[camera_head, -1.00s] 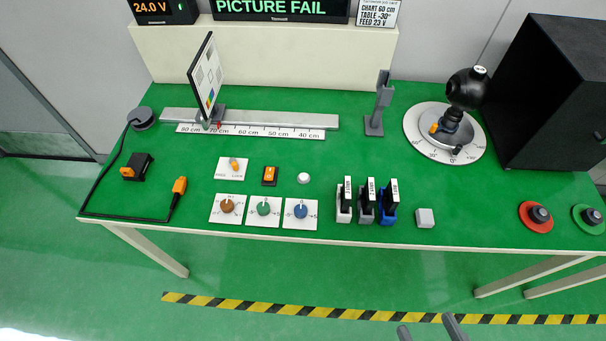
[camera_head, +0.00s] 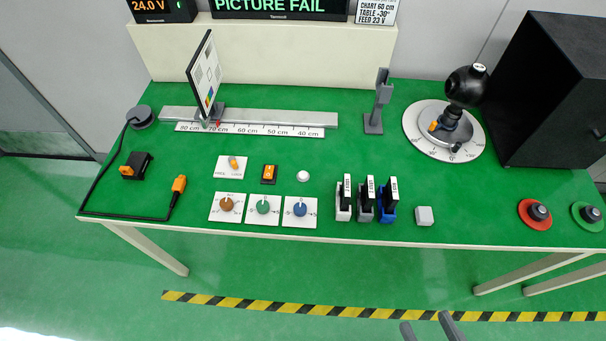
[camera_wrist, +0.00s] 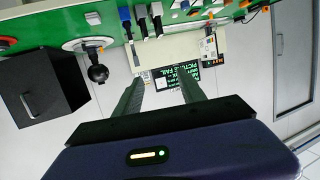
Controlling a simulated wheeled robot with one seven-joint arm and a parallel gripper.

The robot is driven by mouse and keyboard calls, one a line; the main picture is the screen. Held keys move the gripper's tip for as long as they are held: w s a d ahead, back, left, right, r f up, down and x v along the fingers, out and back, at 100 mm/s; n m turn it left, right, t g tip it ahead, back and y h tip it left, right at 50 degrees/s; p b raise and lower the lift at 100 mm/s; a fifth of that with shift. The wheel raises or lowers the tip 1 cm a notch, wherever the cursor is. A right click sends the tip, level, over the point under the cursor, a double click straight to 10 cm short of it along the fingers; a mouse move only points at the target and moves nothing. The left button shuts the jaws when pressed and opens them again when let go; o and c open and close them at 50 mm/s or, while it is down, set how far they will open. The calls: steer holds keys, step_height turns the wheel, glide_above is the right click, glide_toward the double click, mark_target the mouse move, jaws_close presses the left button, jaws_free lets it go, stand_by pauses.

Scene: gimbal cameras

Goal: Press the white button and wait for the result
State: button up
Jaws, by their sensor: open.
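A small round white button (camera_head: 303,176) stands on the green bench, right of an orange rocker switch (camera_head: 269,174) and above the blue knob (camera_head: 300,209). A pale grey-white square block (camera_head: 424,216) sits near the front edge, right of the card holders. The display (camera_head: 280,6) at the back reads PICTURE FAIL; it also shows in the wrist view (camera_wrist: 183,76). My gripper (camera_head: 427,326) is open and empty, in front of the bench edge, apart from the button. Its two fingers also show in the wrist view (camera_wrist: 162,93).
A chart panel (camera_head: 206,75) stands on a ruled rail at the left. A black ball on a round dial (camera_head: 413,143) and a black box (camera_head: 550,90) are at the right. Red (camera_head: 536,215) and green (camera_head: 588,218) knobs sit at the right front. A sign (camera_head: 376,12) reads TABLE -30°, FEED 23 V.

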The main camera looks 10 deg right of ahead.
jaws_close()
stand_by(1.4)
